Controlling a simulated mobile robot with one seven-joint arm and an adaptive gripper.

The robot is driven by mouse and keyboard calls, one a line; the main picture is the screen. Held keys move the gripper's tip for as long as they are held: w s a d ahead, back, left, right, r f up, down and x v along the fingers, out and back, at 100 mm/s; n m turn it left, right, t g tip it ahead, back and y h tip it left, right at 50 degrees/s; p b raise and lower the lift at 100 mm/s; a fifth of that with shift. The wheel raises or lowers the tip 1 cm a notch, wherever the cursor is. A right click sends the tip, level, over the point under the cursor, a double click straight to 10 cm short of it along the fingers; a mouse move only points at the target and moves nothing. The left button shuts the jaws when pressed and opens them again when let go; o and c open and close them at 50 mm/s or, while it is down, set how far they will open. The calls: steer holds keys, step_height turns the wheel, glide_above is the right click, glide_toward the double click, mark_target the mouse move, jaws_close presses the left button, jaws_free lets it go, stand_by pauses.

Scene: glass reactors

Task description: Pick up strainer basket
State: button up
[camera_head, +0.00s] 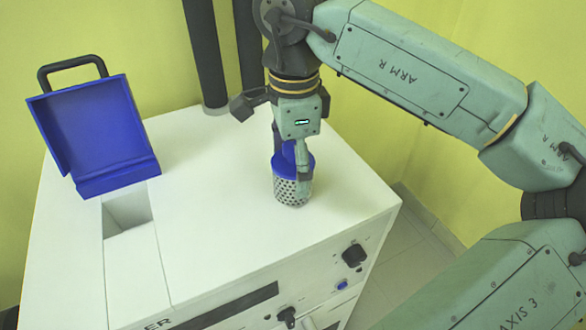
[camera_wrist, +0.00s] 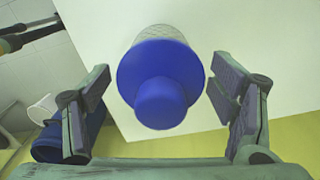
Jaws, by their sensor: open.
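The strainer basket (camera_head: 292,188) stands upright on the white cabinet top, with a perforated metal body and a blue lid. In the wrist view its round blue lid and knob (camera_wrist: 161,84) lie between my two fingers, with the metal mesh body partly showing behind. My gripper (camera_head: 291,170) points down over the basket from above. In the wrist view my gripper (camera_wrist: 158,98) is open, with a gap between each finger pad and the blue top. One finger hides part of the basket in the head view.
The white cabinet (camera_head: 215,220) has a rectangular opening (camera_head: 127,212) at left, with a raised blue lid with a black handle (camera_head: 95,130) behind it. Dark vertical posts (camera_head: 206,55) stand at the back. Knobs (camera_head: 354,255) are on the front face. The top right of the basket is clear.

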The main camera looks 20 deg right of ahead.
steer(key=shift+f, duration=0.5)
steer(key=c, duration=1.4)
steer(key=shift+r, duration=0.1)
